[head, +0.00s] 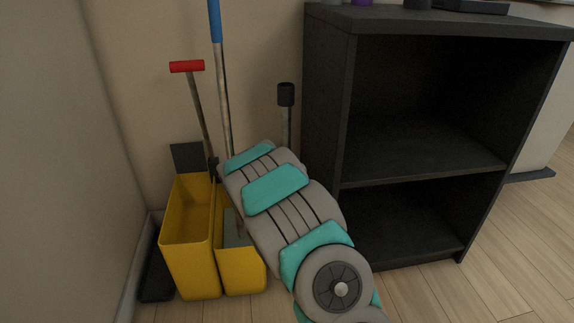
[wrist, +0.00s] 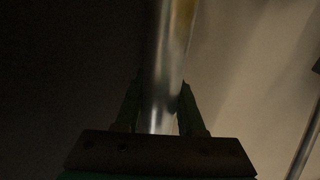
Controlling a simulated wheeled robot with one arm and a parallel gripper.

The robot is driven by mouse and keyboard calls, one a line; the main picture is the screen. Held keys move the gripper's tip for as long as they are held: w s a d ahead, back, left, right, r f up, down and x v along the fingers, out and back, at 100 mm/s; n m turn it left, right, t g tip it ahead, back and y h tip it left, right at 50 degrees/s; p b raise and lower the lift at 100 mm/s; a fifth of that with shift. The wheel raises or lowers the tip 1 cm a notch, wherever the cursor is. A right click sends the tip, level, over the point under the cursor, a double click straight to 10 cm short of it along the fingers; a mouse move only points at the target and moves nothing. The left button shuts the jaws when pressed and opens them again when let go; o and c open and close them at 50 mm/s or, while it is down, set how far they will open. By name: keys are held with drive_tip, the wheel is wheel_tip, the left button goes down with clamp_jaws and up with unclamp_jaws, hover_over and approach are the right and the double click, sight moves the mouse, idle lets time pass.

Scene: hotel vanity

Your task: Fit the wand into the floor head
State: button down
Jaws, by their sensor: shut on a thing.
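In the wrist view, my gripper (wrist: 161,88) is shut on a shiny metal tube, the wand (wrist: 167,50), with one finger on each side. The wand runs up out of the top of the picture. In the head view, my arm hides the gripper. A pole with a black cylindrical top (head: 286,94) stands behind my arm, beside the shelf; it may be the wand's upper end, but I cannot tell. I cannot make out the floor head in either view.
A yellow mop bucket (head: 188,245) with a red-topped handle (head: 187,67) stands left of my arm. A blue-gripped pole (head: 215,22) rises behind it. A dark flat item (head: 155,272) lies by the left wall. A black shelf unit (head: 328,100) stands close on the right.

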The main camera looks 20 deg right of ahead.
drive_tip(key=shift+f, duration=0.35)
idle(0.8)
drive_tip(key=shift+c, duration=2.2)
unclamp_jaws()
drive_tip(key=shift+s+a, duration=0.1)
drive_tip(key=p+v, duration=0.1)
drive_tip(key=v, duration=0.6)
drive_tip(key=shift+s+a, duration=0.15)
drive_tip(key=shift+s, duration=0.15)
